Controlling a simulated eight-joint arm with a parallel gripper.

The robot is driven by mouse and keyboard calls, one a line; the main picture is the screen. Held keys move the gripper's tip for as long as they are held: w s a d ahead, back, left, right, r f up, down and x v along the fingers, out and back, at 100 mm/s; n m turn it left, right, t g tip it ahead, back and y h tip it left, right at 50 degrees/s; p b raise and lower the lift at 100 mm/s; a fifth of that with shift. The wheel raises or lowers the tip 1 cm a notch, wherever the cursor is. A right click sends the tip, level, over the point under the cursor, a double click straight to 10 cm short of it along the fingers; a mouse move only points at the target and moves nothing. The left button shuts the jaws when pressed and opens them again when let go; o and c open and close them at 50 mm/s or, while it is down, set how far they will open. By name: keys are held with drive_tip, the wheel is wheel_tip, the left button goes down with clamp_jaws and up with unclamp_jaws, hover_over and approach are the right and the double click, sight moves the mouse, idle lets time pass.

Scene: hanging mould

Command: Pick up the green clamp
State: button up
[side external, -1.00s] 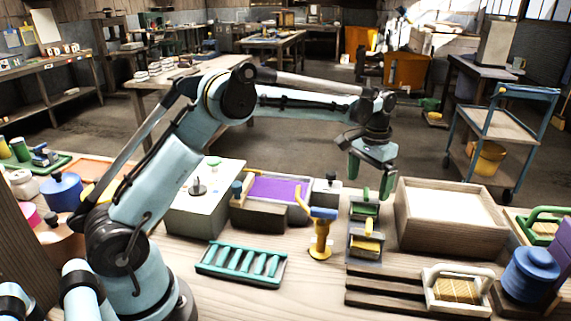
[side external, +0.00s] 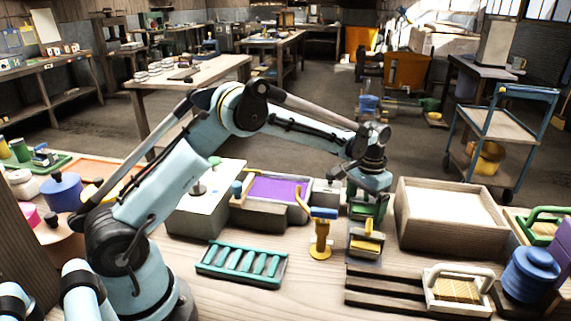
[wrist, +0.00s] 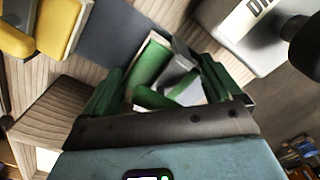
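The green clamp (wrist: 150,62), green with grey parts, lies between the two green fingers of my gripper (wrist: 163,72) in the wrist view. The fingers stand apart on either side of it, and I see no clear grip. In the side view my gripper (side external: 367,203) is low over the grey holder, and the green clamp (side external: 364,211) is mostly hidden among the fingers there.
A yellow-topped piece (side external: 367,246) sits just in front in the holder. The wooden box (side external: 450,238) stands close on the right, a yellow tool (side external: 321,238) on the left. A grey block (wrist: 245,32) stands near the gripper.

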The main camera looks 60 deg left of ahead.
drive_tip(key=c, duration=0.7)
drive_tip(key=shift+r, duration=0.1)
drive_tip(key=shift+r, duration=0.6)
wheel_tip(320, 180, up, 3)
drive_tip(key=shift+f, duration=0.1)
drive_tip(key=s+d+r, duration=0.5)
drive_tip(key=d+r, duration=0.2)
drive_tip(key=d, duration=0.3)
drive_tip(key=s+a+r+n, duration=0.1)
drive_tip(key=s+a+n, duration=0.35)
drive_tip(key=a, duration=0.85)
drive_tip(key=s+a+r+n, duration=0.1)
drive_tip(key=s+a+n, duration=0.1)
drive_tip(key=s+a, duration=0.75)
drive_tip(key=shift+m, duration=0.25)
drive_tip(key=shift+w+a+f, duration=0.45)
drive_tip(key=shift+w+f, duration=0.05)
drive_tip(key=shift+f, duration=1.5)
drive_tip(key=shift+w+a+f, duration=0.45)
drive_tip(key=shift+f, duration=1.55)
drive_tip(key=shift+w+a+f, duration=0.45)
drive_tip(key=shift+w+f, duration=0.05)
drive_tip(key=shift+f, duration=1.5)
